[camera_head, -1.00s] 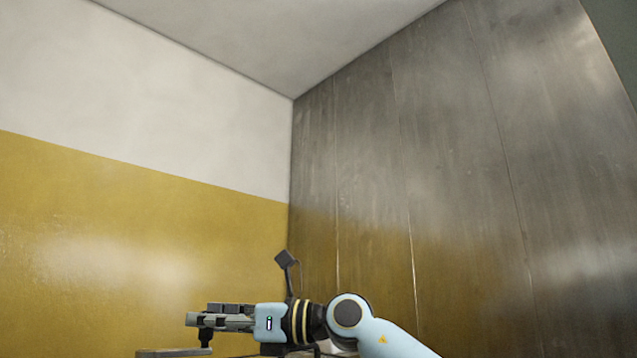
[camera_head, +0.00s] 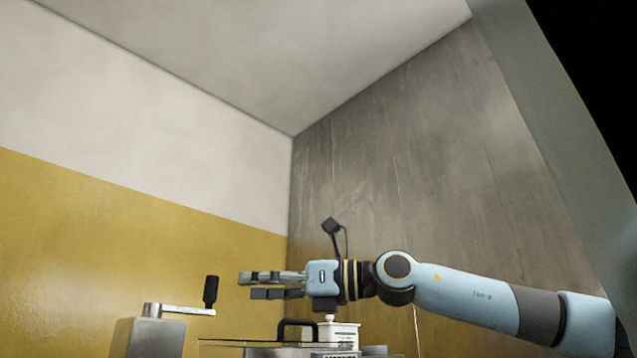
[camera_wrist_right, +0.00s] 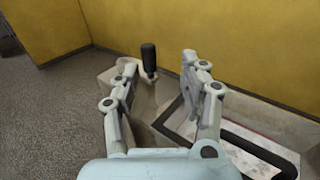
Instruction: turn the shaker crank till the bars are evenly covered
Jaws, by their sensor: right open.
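The shaker crank shows at the lower left of the head view, with a metal arm (camera_head: 182,310) and an upright black handle (camera_head: 210,291). My right gripper (camera_head: 249,286) is open and empty, to the right of the handle and apart from it. In the right wrist view the black handle (camera_wrist_right: 149,58) stands ahead, seen in the gap between the open fingertips (camera_wrist_right: 159,64). The bars and their covering cannot be made out. My left gripper is not in view.
A grey housing (camera_head: 150,338) carries the crank. The wrist view shows a black bar (camera_wrist_right: 245,146) over a pale surface. A yellow-and-white wall (camera_head: 120,215) stands behind.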

